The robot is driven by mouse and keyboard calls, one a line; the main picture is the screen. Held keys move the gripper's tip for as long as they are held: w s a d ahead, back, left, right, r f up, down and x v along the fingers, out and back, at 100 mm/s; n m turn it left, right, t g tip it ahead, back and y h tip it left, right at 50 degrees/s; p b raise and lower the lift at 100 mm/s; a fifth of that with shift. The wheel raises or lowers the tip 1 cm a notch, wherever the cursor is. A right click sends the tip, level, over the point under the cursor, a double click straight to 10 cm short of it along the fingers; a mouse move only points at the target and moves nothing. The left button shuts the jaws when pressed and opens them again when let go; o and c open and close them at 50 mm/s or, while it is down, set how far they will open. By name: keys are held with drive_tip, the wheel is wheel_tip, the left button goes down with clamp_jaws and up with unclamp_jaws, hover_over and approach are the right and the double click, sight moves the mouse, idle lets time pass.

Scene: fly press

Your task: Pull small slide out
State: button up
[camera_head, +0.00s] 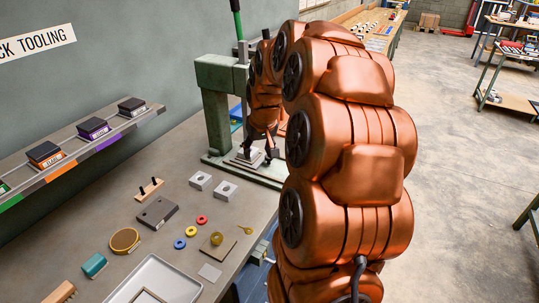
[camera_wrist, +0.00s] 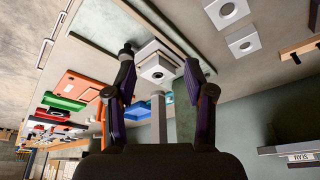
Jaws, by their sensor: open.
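The green fly press (camera_head: 214,112) stands on the bench, with its base plate (camera_head: 262,173) at the front. My gripper (camera_head: 259,153) is low at the press, over its base. In the wrist view my gripper (camera_wrist: 160,58) is open, its two dark fingers spread on either side of a pale square block (camera_wrist: 155,72) with a round centre. A gap shows between the block and the right finger; the left fingertip is near its edge, and I cannot tell if they touch. A grey upright bar (camera_wrist: 158,118) shows below the block. I cannot make out for sure which part is the small slide.
Two pale blocks with holes (camera_head: 200,181) (camera_head: 225,191) lie on the bench (camera_head: 185,245) left of the press. Coloured rings, a dark plate (camera_head: 157,213) and a white tray (camera_head: 155,284) lie nearer. A shelf (camera_head: 75,150) with labelled boxes runs along the wall.

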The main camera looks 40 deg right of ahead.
drive_tip(key=d, duration=0.7)
drive_tip(key=shift+m+h, duration=0.4)
drive_tip(key=shift+w+a+p+x, duration=0.15)
drive_tip(key=shift+p+x, duration=0.25)
drive_tip(key=shift+x, duration=0.95)
drive_tip(key=shift+w+a+p+x, duration=0.1)
drive_tip(key=shift+p+x, duration=0.35)
drive_tip(key=shift+x, duration=0.9)
drive_tip(key=shift+w+a+p+x, duration=0.15)
drive_tip(key=shift+p+x, duration=0.25)
drive_tip(key=shift+x, duration=0.95)
drive_tip(key=shift+s, duration=0.1)
drive_tip(key=shift+c, duration=0.3)
clamp_jaws()
